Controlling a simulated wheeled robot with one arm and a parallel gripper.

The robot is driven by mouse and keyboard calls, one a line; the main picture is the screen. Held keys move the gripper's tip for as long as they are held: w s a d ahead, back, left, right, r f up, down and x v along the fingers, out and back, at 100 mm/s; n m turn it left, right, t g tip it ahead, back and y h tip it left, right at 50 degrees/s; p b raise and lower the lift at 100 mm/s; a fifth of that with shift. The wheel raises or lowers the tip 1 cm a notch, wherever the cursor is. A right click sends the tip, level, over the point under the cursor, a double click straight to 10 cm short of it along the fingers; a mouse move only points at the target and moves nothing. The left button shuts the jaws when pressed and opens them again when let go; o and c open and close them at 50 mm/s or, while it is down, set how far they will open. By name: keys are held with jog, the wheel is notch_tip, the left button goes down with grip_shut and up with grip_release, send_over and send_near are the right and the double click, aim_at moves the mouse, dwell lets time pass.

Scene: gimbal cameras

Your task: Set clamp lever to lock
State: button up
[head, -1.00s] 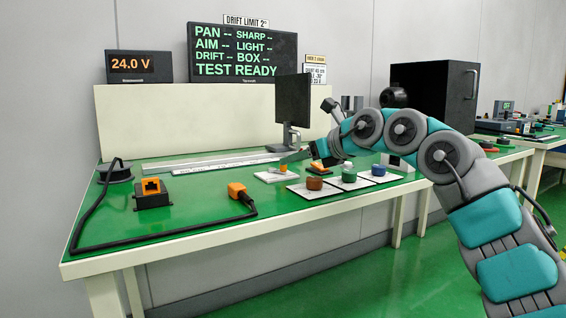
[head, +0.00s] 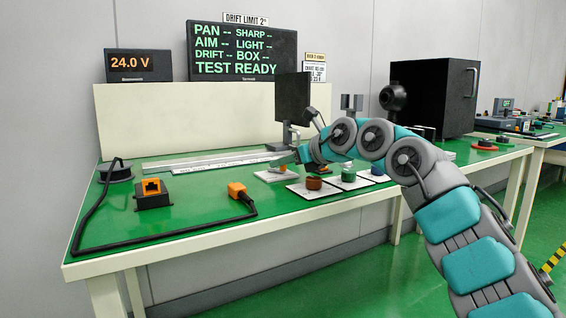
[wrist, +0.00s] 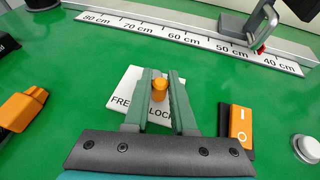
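The clamp lever's orange knob (wrist: 159,88) shows in the wrist view over a white plate (wrist: 122,92) with "FREE" on its left and "LOCK" on its right, both partly hidden by my fingers. My gripper (wrist: 160,78) is open, with one green finger on each side of the knob. A narrow gap shows beside the knob; I cannot tell whether a finger touches it. In the head view my gripper (head: 280,160) is low over the same white plate (head: 268,177), and the knob is mostly hidden.
A ruler rail (wrist: 190,38) runs behind the plate. An orange rocker switch (wrist: 240,125) is close on the right and an orange cable plug (wrist: 20,108) is on the left. Brown (head: 314,183) and green (head: 348,175) pots stand on white cards to the right.

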grip_shut()
jog(key=shift+f, duration=0.1)
jog(key=shift+w+f+b, duration=0.2)
jog(key=shift+b, duration=0.25)
jog(key=shift+d+n+g+b, duration=0.15)
jog(key=shift+n+g+b, duration=0.15)
jog(key=shift+r+y, duration=0.15)
jog(key=shift+y, duration=0.25)
jog(key=shift+r, duration=0.1)
jog(key=o, duration=0.5)
grip_release()
jog(key=shift+n, duration=0.3)
